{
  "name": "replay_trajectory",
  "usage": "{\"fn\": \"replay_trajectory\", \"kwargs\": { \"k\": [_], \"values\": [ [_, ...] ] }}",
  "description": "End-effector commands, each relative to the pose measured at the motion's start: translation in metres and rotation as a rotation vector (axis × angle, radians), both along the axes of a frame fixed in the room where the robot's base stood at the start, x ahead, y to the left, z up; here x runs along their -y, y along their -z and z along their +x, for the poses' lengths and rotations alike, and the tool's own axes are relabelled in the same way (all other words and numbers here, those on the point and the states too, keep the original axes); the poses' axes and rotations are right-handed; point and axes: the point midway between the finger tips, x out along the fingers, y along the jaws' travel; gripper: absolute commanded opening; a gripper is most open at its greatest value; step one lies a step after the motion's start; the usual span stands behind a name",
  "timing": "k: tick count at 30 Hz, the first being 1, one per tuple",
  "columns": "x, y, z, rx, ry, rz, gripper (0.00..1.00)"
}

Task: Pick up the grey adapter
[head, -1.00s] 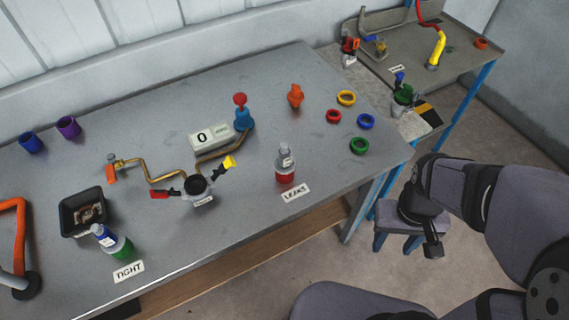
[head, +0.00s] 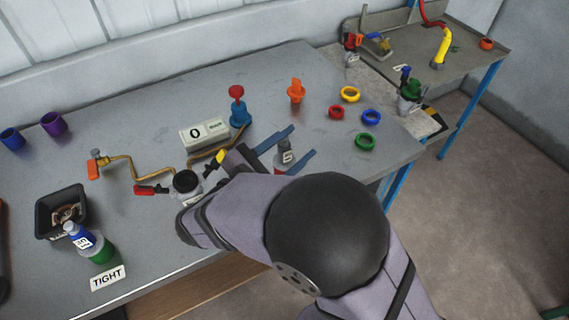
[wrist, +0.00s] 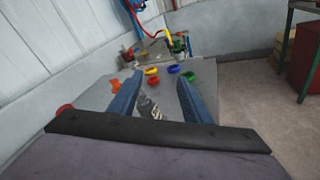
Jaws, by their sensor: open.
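The grey adapter (head: 287,157) appears to be the grey upright piece with a white label, near the table's front edge. In the earlier head frame it has a red lower part; now my arm hides much of it. My gripper (head: 302,142) is open, with one blue finger on each side of the adapter in the head view. In the wrist view, the adapter (wrist: 150,107) shows between the fingers of my gripper (wrist: 160,76), nearer the left one. Its lower end is hidden by the gripper's dark bar. I cannot tell whether a finger touches it.
Behind it stand a blue piece with a red knob (head: 240,108) and an orange piece (head: 296,91). Coloured rings (head: 371,117) lie to the right. A black cup fixture (head: 186,182) with a yellow-tipped handle is close on the left.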

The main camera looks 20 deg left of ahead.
Motion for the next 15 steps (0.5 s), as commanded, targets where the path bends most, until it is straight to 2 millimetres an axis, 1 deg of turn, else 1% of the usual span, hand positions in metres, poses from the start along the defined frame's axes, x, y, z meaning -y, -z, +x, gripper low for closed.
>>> {"fn": "replay_trajectory", "kwargs": {
  "k": [1, 2, 3, 4, 12, 15],
  "values": [
    [-0.02, 0.0, -0.007, 0.034, -0.056, -0.021, 0.44],
    [-0.031, -0.003, -0.011, 0.053, -0.086, -0.031, 0.44],
    [-0.035, 0.006, -0.011, 0.058, -0.112, -0.073, 0.44],
    [-0.039, 0.01, -0.012, 0.062, -0.135, -0.102, 0.44],
    [-0.035, 0.05, -0.004, 0.007, -0.226, -0.343, 0.44],
    [-0.035, 0.06, -0.003, -0.007, -0.254, -0.412, 0.44]
  ]
}}
